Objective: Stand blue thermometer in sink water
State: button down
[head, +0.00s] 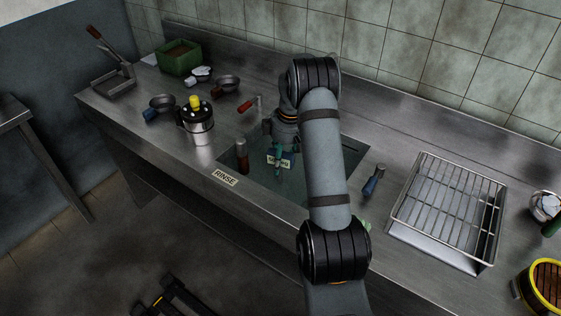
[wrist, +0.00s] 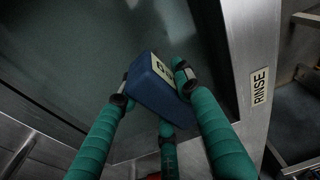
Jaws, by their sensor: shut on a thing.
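The blue thermometer is a chunky blue block (wrist: 157,88) with a pale label bearing dark marks. My gripper (wrist: 153,90) has teal ribbed fingers, shut around the block's sides in the wrist view. In the head view my gripper (head: 277,167) points down over the sink, with the thermometer's pale label (head: 286,163) between the fingers. The sink (head: 262,186) shows a dull grey-green surface below, also in the wrist view (wrist: 75,45). I cannot tell whether the thermometer's lower end touches the water or the sink floor.
A brown-topped cylinder (head: 241,152) stands at the sink's left side. A RINSE label (head: 225,178) marks the front edge. A blue-handled tool (head: 371,184) and a wire rack (head: 448,207) lie to the right. A steel jug (head: 199,118) and several pans stand to the left.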

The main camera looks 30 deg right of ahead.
jog(key=shift+f+b, duration=0.4)
jog(key=shift+f, duration=0.05)
jog(key=c, duration=1.3)
grip_release()
jog(key=shift+o, duration=0.7)
jog(key=shift+r, duration=0.1)
jog(key=r, duration=0.8)
jog(key=s+d+r, duration=0.1)
jog(key=r, duration=0.2)
jog(key=shift+s+d+r, duration=0.1)
jog(key=shift+r, duration=0.3)
jog(key=shift+s+d+r+p, duration=0.1)
jog(key=shift+s+r+p, duration=0.05)
jog(key=shift+r+p, duration=1)
jog(key=shift+s+d+r+p, duration=0.1)
jog(key=shift+r+p, duration=0.95)
jog(key=shift+p, duration=0.05)
